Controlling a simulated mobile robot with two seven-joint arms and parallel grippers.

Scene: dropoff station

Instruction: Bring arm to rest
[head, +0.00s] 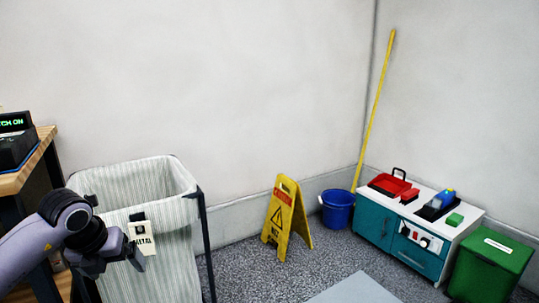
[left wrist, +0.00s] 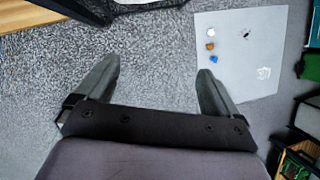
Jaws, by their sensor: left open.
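My left arm comes in from the left in the head view, and its gripper (head: 118,250) is in front of the striped cloth bin (head: 165,183). In the left wrist view the two fingers of the left gripper (left wrist: 156,85) stand wide apart with nothing between them. Speckled grey floor shows beyond the fingertips. My right gripper is in neither view.
A wooden table (head: 42,147) with a device stands at the left edge. A yellow wet-floor sign (head: 284,220), blue bucket (head: 337,209), teal cabinet (head: 375,222) and green bin (head: 490,263) line the walls. A grey mat (head: 355,290) lies on the floor; small items lie on it.

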